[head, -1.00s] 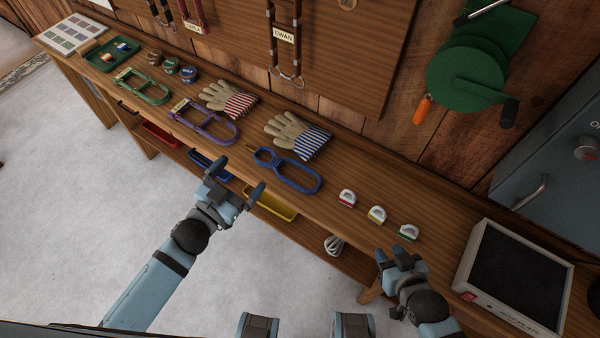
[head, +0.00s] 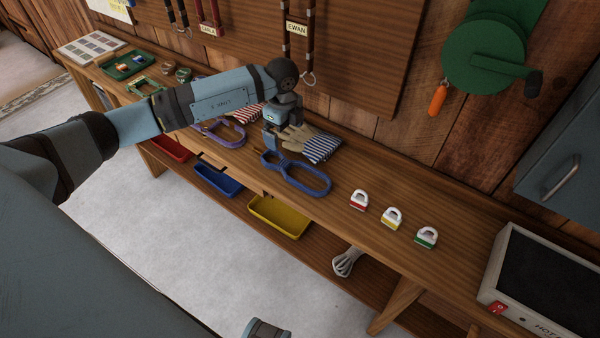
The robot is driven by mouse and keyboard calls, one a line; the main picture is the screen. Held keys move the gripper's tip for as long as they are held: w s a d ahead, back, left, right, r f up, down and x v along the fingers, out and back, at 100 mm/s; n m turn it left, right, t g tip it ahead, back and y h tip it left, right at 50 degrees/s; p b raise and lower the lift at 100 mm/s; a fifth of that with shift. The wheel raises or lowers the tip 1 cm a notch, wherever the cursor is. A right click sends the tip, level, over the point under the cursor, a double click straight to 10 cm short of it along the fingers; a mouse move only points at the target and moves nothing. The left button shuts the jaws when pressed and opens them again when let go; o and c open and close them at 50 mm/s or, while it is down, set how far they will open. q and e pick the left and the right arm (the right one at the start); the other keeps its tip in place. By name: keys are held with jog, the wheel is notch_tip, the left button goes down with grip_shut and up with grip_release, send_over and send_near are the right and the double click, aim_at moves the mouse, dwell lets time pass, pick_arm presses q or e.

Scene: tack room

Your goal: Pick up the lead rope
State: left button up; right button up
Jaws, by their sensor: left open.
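My left gripper (head: 272,142) reaches over the bench from the left. Its fingers point down just above and behind the rope's left end and look empty. The gripper is open, though its own body partly hides the fingers. I cannot tell whether a fingertip touches the rope. My right gripper is out of view.
A glove with a blue striped cuff (head: 323,147) lies right behind the gripper. A purple halter (head: 228,140) is left. A yellow tray (head: 278,216) sits below.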

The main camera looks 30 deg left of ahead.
pick_arm(q)
send_over(289, 165)
jog(key=f, duration=0.8)
jog(key=shift+s+a, duration=0.2)
jog(key=shift+a, duration=0.15)
jog(key=shift+w+d+f, duration=0.1)
jog(key=shift+d+f, duration=0.1)
jog(key=shift+f, duration=1.15)
jog(key=shift+w+d+f, duration=0.1)
jog(key=shift+d+f, duration=0.05)
jog(key=shift+f, duration=1.15)
jog(key=c, duration=0.9)
jog(key=shift+c, duration=0.4)
jog(key=shift+r, duration=0.1)
